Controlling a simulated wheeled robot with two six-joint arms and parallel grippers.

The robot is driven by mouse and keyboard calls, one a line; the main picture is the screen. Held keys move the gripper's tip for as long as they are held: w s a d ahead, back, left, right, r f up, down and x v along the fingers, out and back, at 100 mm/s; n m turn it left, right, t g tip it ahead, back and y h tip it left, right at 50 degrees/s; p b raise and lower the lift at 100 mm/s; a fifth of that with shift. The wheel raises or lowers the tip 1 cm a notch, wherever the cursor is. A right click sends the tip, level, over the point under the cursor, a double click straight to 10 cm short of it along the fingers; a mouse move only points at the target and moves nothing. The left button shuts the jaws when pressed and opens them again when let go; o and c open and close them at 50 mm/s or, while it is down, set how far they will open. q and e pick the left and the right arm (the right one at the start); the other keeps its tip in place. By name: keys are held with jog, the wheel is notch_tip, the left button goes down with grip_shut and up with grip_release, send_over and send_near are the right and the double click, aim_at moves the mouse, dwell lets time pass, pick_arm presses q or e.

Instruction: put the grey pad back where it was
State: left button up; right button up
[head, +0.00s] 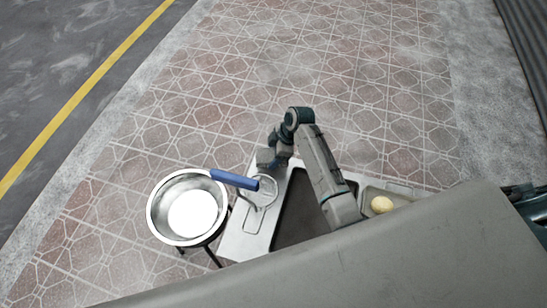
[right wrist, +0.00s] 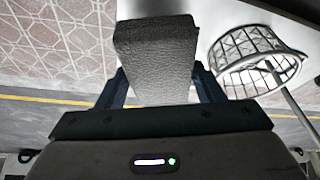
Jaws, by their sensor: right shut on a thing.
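The grey pad (right wrist: 155,55), a dark, textured block, is between the two dark blue fingers of my right gripper (right wrist: 160,82) in the right wrist view. The gripper is shut on it. In the head view my right gripper (head: 270,158) is over the back left corner of the steel counter (head: 240,240), just behind the wire basket. The pad is hard to make out there, and I cannot tell whether it touches the counter. My left gripper is not in view.
A wire basket (head: 258,193) with a blue handle (head: 235,180) lies beside my gripper; the basket (right wrist: 257,62) also shows in the right wrist view. A steel bowl (head: 158,222) stands left. A dark recessed plate (head: 297,210) and a yellow round thing (head: 381,204) are to the right.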

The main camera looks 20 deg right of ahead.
notch_tip(320, 180, down, 3)
jog(key=shift+s+f+p, duration=0.1)
jog(key=shift+p, duration=0.4)
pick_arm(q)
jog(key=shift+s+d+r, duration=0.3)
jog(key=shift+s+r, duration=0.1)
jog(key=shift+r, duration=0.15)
pick_arm(e)
jog(key=shift+f, duration=0.25)
jog(key=shift+f, duration=0.2)
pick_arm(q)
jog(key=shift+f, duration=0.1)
pick_arm(e)
jog(key=o, duration=0.9)
jog(key=shift+o, duration=0.2)
jog(key=shift+r, duration=0.1)
jog(key=shift+r, duration=0.2)
jog(key=shift+d+r, duration=0.25)
jog(key=shift+r, duration=0.1)
pick_arm(q)
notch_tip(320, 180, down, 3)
jog(key=b, duration=0.3)
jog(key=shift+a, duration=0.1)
pick_arm(e)
jog(key=v, duration=1.1)
